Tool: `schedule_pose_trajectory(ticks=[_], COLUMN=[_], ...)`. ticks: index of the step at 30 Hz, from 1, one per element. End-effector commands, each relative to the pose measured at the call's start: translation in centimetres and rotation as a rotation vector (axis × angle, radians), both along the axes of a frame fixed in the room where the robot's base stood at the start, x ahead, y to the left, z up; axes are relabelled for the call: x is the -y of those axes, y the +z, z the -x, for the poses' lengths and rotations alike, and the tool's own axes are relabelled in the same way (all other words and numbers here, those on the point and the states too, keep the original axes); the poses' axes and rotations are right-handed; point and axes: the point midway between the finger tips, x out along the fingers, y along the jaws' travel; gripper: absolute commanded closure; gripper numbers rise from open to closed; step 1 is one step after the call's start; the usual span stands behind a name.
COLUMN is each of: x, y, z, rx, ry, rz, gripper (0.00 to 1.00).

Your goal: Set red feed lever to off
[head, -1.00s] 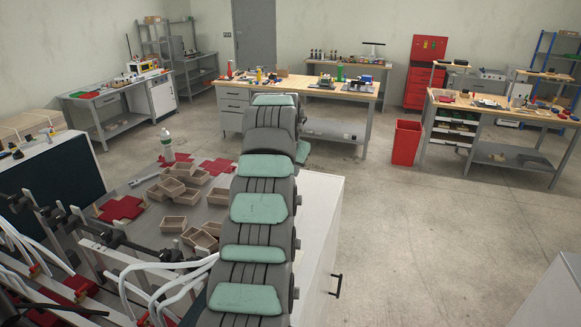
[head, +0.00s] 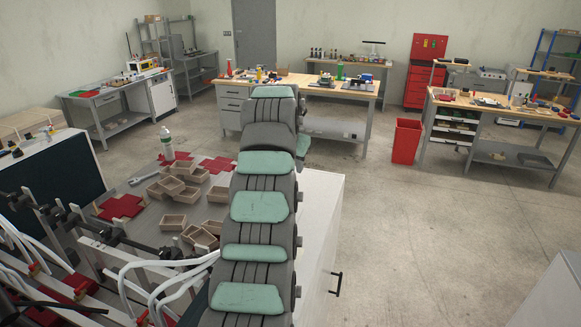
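I cannot make out the red feed lever for certain in the head view. Several small red parts show on the box former (head: 75,245) at the lower left, but none is clearly the lever. My arm, grey with green pads, stretches up the middle of the view and covers part of the work surface. My gripper is not visible; the far end of the arm is hidden behind its own links.
Small open boxes (head: 173,221) and red flat blanks (head: 121,206) lie on the grey surface left of my arm. A clear bottle (head: 167,143) stands behind them. A red bin (head: 406,141) stands farther off. The floor (head: 400,230) at right is clear.

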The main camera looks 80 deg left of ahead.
Motion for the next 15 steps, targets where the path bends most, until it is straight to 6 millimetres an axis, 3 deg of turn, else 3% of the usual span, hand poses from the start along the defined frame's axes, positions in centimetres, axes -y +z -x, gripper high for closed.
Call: schedule_pose_trajectory(ticks=[6,15], x=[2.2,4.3], y=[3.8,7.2], z=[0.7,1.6], rx=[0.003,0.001], ry=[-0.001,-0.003], rz=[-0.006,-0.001], gripper=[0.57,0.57])
